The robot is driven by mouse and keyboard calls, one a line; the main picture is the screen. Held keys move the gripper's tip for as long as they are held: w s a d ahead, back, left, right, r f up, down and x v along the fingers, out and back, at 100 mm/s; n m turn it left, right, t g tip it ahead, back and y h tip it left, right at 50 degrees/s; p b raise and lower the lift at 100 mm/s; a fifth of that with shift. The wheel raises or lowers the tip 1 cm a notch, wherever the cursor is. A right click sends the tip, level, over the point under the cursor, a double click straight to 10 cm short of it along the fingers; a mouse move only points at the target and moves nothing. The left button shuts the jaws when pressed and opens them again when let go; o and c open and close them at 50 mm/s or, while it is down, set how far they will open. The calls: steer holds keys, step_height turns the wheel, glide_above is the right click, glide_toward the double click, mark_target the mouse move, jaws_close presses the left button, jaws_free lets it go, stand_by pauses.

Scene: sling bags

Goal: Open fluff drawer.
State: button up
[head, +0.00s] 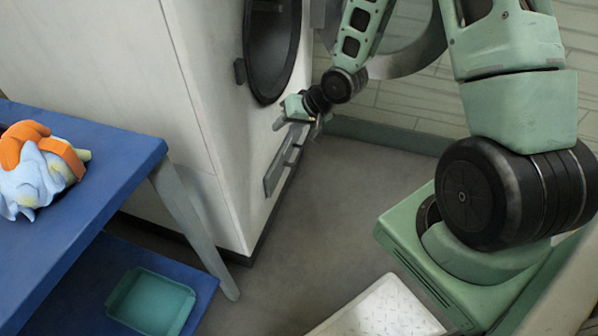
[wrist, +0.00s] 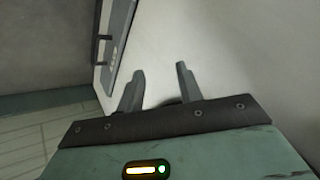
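The fluff drawer appears to be the grey panel (head: 283,165) low on the front of a white machine, with a long bar-like piece along it. In the wrist view, a grey panel with a dark handle (wrist: 103,40) shows at the upper left; I cannot tell for sure whether it is the same panel. The panel looks closed. My gripper (head: 297,124) is at the machine's front, by the upper far end of the panel. In the wrist view my gripper (wrist: 158,70) has its fingers apart with nothing between them, facing a white surface. Contact cannot be told.
The white machine (head: 160,70) has a dark round door (head: 272,45) above the panel. A blue table (head: 95,125) at left bears an orange and light-blue bundle (head: 40,165). A teal tray (head: 150,302) lies on its lower shelf. The grey floor before the machine is clear.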

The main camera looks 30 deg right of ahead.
steer(key=d+f+m+t+y+b, duration=0.1)
steer(key=d+f+m+t+b, duration=0.4)
steer(key=f, duration=1)
steer(key=m+t+b, duration=0.4)
steer(key=m+b, duration=0.2)
steer(key=b, duration=0.5)
glide_toward(299, 155)
steer(key=b+x, duration=0.2)
steer(key=x, duration=0.1)
steer(key=b+x, duration=0.2)
steer(key=x, duration=0.1)
steer(key=b+x, duration=0.2)
steer(key=x, duration=0.2)
steer(key=shift+f, duration=0.4)
jaws_close()
